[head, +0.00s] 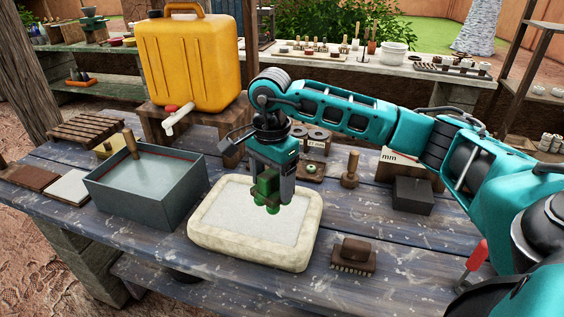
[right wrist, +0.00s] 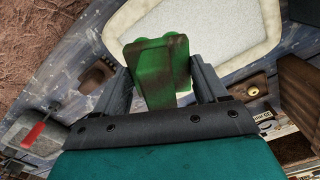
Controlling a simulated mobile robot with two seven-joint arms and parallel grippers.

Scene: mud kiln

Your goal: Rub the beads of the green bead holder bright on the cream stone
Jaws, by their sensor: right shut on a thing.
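The green bead holder (head: 268,186) is a small green block with brownish patches. My right gripper (head: 272,180) is shut on it, pointing down over the cream stone. In the right wrist view the holder (right wrist: 158,75) sits between both fingers, with round green beads showing at its far end. The cream stone (head: 203,240) is a thick, rounded rectangular slab with a paler grey-white flat top. The holder's lower end is over the top's upper right part; I cannot tell whether the beads touch it. My left gripper is not in view.
A grey water-filled box (head: 145,205) with an upright wooden handle stands left of the stone. A yellow jug (head: 190,60) with a tap stands behind. A brush (head: 354,256), a wooden stamp-like tool (head: 350,172) and a dark block (head: 412,195) lie to the right.

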